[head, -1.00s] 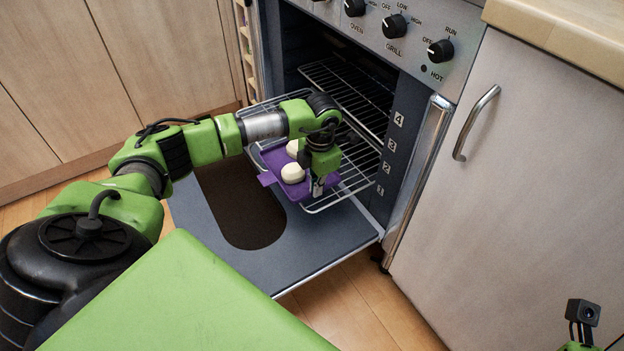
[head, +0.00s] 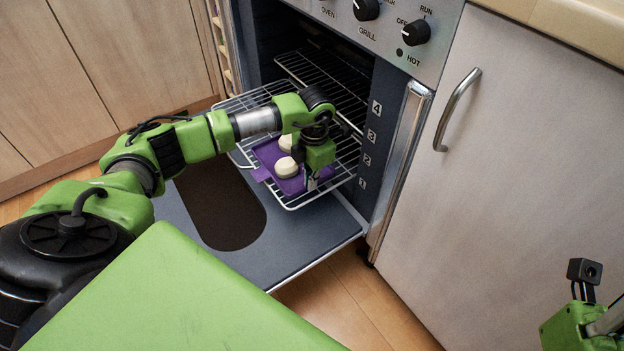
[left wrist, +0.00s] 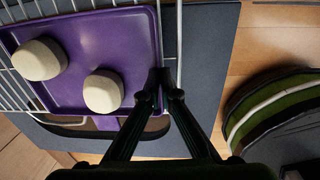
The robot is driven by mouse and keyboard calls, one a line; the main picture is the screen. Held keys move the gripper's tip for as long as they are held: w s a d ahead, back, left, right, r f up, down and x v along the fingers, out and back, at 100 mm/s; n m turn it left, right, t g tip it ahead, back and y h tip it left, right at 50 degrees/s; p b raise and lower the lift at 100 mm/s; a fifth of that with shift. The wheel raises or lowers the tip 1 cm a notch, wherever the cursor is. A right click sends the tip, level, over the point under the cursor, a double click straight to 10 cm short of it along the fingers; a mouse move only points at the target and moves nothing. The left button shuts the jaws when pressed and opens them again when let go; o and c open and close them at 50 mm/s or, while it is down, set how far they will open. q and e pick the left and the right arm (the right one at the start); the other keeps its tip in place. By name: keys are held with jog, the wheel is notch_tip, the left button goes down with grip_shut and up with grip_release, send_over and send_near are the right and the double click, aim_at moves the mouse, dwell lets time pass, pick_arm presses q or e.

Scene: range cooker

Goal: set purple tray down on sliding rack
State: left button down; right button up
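The purple tray (head: 266,156) lies over the front part of the wire sliding rack (head: 299,205), within its outline, and looks flat against the wires. The left wrist view shows the tray (left wrist: 105,45) from above, with rack wires beside it. Two pale round buns sit on it, a nearer one (head: 287,167) and a farther one (head: 286,143). My left gripper (head: 312,184) points down at the tray's right edge. In the left wrist view its fingertips (left wrist: 162,78) are close together on that edge. My right gripper's fingers are out of view; only part of that wrist shows.
The rack sticks out of the open oven (head: 335,65). The lowered oven door (head: 285,243) lies below it. A second rack (head: 315,75) is higher inside. The cabinet door with a handle (head: 457,108) stands to the right.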

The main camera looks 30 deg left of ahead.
pick_arm(q)
jog(key=c, duration=2.2)
grip_release()
jog(key=shift+r, duration=0.1)
jog(key=r, duration=1.2)
jog(key=shift+s+d, duration=0.15)
jog(key=shift+d, duration=0.25)
jog(key=shift+f, duration=0.1)
